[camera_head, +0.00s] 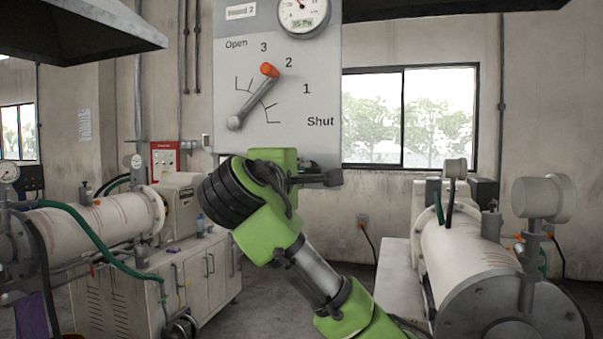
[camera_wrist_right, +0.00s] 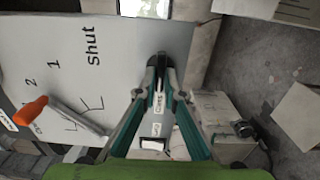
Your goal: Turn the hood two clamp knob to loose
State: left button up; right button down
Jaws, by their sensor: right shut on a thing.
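The panel labelled Hood 2 (camera_head: 225,80) hangs upright in front of me, with a lever whose orange grip (camera_head: 270,70) points up and right, near the marks 2 and 3. The orange grip also shows in the right wrist view (camera_wrist_right: 30,110). My right gripper (camera_head: 333,178) is at the panel's lower right edge. In the right wrist view its teal fingers converge and are shut on a small dark thing, apparently the clamp knob (camera_wrist_right: 158,60). Most of the knob is hidden by the fingertips, and its turn position cannot be read. My left gripper is not in view.
A round gauge (camera_head: 302,14) sits at the panel's top. A mill with a white cylinder (camera_head: 95,228) and a cabinet (camera_head: 207,265) stand at left. Another mill (camera_head: 465,260) stands at right. A dark hood (camera_head: 75,30) hangs upper left. Floor shows between the mills.

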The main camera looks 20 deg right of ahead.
jog(key=shift+f, duration=0.1)
jog(key=c, duration=2.2)
grip_release()
jog(key=shift+o, duration=0.3)
jog(key=shift+a, duration=0.1)
jog(key=v, duration=1.1)
jog(key=shift+s+a, duration=0.25)
jog(key=shift+a, duration=0.1)
jog(key=shift+s, duration=0.1)
